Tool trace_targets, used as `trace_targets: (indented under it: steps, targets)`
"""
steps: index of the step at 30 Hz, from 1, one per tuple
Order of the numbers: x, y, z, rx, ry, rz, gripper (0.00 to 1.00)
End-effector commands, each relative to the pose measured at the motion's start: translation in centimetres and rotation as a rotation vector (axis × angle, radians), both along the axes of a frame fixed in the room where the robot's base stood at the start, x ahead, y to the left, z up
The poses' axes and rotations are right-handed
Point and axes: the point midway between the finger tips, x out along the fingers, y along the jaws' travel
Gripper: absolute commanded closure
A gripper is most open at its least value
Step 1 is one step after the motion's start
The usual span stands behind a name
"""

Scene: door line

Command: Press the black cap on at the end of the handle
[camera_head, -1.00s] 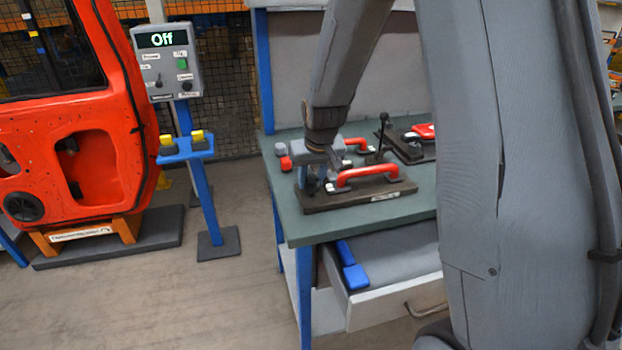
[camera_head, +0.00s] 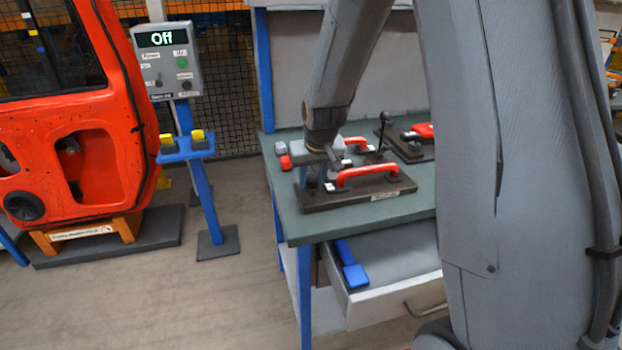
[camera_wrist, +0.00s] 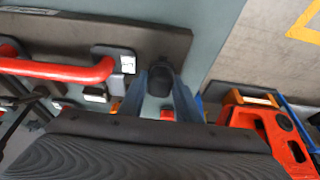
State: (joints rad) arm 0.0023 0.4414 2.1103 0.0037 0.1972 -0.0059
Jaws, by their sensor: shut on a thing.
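The red handle (camera_head: 368,173) lies on a dark fixture board (camera_head: 400,185) on the bench, and it also shows in the wrist view (camera_wrist: 60,69). Its near end carries a white label. My gripper (camera_wrist: 161,76) has its blue-grey fingers shut on a small black cap (camera_wrist: 159,84), just right of the handle's labelled end in the wrist view. The cap appears apart from that end; its height over the board is hard to judge. In the head view my arm partly hides this spot, and a small dark shape shows left of the handle.
A black lever (camera_head: 382,130) and another red handle (camera_head: 356,142) stand behind. An open drawer (camera_head: 395,285) sticks out below. A control box (camera_head: 167,62) reads "Off" beside a red door (camera_head: 90,140).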

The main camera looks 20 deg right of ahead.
Motion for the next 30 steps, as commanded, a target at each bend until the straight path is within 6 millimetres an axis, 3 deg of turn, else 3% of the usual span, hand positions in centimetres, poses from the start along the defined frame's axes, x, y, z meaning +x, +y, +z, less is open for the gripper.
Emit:
trace_targets:
  steps: [25, 26, 29, 30]
  targets:
    - [0.00, -0.01, -0.95, 0.000, 0.000, 0.000, 0.91]
    - [0.01, -0.01, -0.94, 0.000, 0.000, 0.000, 0.66]
    - [0.00, -0.01, -0.92, 0.000, 0.000, 0.000, 0.49]
    - [0.00, -0.01, -0.92, 0.000, 0.000, 0.000, 0.48]
